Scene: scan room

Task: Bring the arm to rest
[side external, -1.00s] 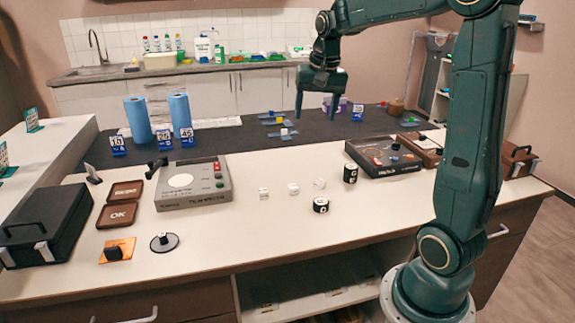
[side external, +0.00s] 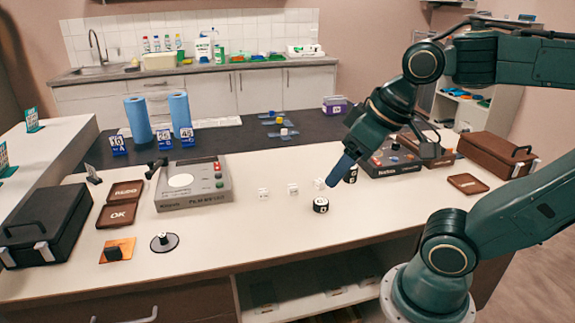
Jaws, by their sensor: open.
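My gripper (side external: 387,166) is in the right half of the side external view, above the counter, tilted with its fingers pointing down and to the left. Its jaws are open and I see nothing held between them. The blue-green finger overlaps the black-and-white cylinder (side external: 351,175) in the picture and partly hides it. The gripper body also covers part of the dark control box (side external: 392,168) behind it. I cannot tell the exact height of the fingers above the counter (side external: 245,235).
Small white blocks (side external: 293,189) and another black-and-white cylinder (side external: 321,205) stand left of the gripper. A brown case (side external: 497,155) and brown plaque (side external: 468,184) lie to the right. A grey device (side external: 194,187) stands further left. The front middle of the counter is clear.

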